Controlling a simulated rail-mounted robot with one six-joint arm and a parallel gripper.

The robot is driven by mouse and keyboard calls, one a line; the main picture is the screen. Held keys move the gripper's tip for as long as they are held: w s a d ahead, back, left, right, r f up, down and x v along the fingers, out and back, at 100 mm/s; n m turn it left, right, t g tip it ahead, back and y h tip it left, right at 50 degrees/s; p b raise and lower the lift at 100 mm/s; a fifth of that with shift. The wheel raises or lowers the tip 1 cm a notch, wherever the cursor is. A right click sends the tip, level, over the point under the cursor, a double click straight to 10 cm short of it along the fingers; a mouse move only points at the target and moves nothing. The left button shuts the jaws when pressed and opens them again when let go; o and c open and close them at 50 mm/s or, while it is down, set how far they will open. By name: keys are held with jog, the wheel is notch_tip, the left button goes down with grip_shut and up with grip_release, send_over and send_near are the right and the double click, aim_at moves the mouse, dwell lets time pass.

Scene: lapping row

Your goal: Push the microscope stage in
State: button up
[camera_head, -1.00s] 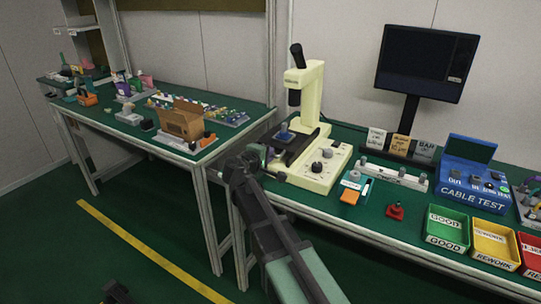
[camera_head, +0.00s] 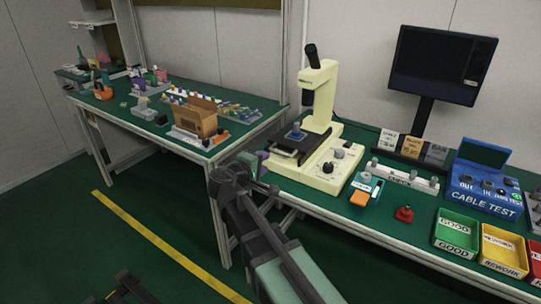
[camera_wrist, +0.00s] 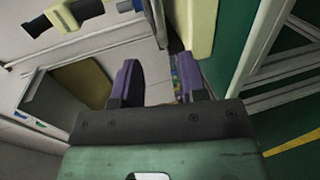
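The cream microscope (camera_head: 322,92) stands on the green bench, with a black eyepiece and a cream base. Its dark stage (camera_head: 284,151) juts from the left side of the base, with a blue piece (camera_head: 296,133) and a grey knob on it. My gripper (camera_head: 267,172) is left of the base and in front of the stage, by the bench edge, apart from both as far as I can see. In the wrist view, my gripper's two purple fingers (camera_wrist: 158,80) are spread with nothing between them. A cream surface, likely the microscope, shows beyond them.
A cable tester (camera_head: 482,200) and trays are further right. A second bench with a cardboard box (camera_head: 196,117) is left, across a gap.

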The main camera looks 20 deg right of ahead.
jog(key=shift+s+a, duration=0.1)
jog(key=shift+f, duration=0.2)
jog(key=shift+c, duration=1.2)
jog(key=f+b, duration=0.1)
jog(key=a+f+b, duration=0.1)
jog(key=b, duration=0.1)
jog(key=f+b, duration=0.1)
jog(key=f, duration=0.1)
jog(key=shift+s+a+f+b, duration=0.1)
jog(key=shift+a+b, duration=0.3)
jog(key=c, duration=0.5)
jog(key=f+n+b, duration=0.1)
jog(key=b, duration=0.1)
jog(key=s+a+f+n+t+b, duration=0.1)
jog(key=n+b, duration=0.1)
jog(key=a+f+n+b, duration=0.1)
jog(key=f+b, duration=0.1)
jog(key=shift+s+t+h, duration=0.3)
jog(key=shift+s+t, duration=0.05)
jog(key=shift+t, duration=0.05)
jog(key=r+n+h, duration=0.1)
jog(key=n, duration=0.3)
jog(key=s+r+n, duration=0.1)
jog(key=n, duration=0.4)
jog(key=s+r+n+t+h+b, duration=0.1)
jog(key=n, duration=0.4)
jog(key=shift+s+a+r+h, duration=0.15)
jog(key=shift+a+r+h, duration=0.05)
jog(key=shift+a+h, duration=0.1)
